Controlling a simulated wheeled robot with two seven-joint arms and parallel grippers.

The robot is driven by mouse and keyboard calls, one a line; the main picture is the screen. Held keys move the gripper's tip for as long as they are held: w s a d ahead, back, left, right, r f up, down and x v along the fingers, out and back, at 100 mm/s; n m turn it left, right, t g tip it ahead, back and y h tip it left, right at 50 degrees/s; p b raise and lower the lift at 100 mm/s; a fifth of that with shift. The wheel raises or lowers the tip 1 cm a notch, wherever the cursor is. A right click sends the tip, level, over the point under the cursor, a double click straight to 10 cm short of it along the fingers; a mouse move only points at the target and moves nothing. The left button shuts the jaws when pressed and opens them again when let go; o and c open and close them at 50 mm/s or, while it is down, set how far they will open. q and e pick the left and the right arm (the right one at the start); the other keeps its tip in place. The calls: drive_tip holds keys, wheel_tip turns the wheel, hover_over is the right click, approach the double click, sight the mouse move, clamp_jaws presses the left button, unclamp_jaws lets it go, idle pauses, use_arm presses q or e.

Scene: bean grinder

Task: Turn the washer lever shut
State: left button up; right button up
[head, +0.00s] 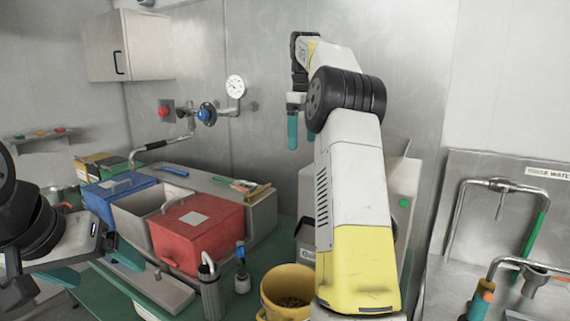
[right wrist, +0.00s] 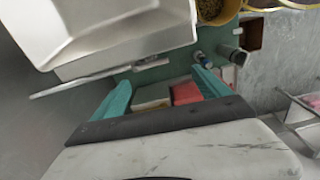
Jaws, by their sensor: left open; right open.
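I cannot tell for certain which part is the washer lever. In the right wrist view a thin grey metal bar (right wrist: 85,82) runs along the edge of a pale metal body (right wrist: 110,35); whether it is the lever is unclear. My right gripper (head: 300,138) is up by the back wall in the head view, teal fingers pointing down. In the right wrist view its fingers (right wrist: 160,85) are apart with nothing held between them, the left one near the bar. My left gripper (head: 108,274) is open and empty at the lower left. My right arm hides part of a grey machine (head: 405,180).
A red-lidded bin (head: 190,235) and blue-lidded bin (head: 118,190) stand on the green table. In front are a yellow bucket of beans (head: 288,292) and a dark cylinder (head: 211,298). A wall pipe has a blue valve knob (head: 206,113).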

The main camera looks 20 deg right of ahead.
drive_tip(key=shift+w+d+f, duration=0.35)
drive_tip(key=shift+d+f, duration=0.1)
drive_tip(key=shift+d, duration=0.05)
drive_tip(key=shift+f, duration=0.2)
wheel_tip(320, 180, down, 7)
drive_tip(key=shift+f, duration=0.15)
drive_tip(key=shift+c, duration=0.2)
clamp_jaws()
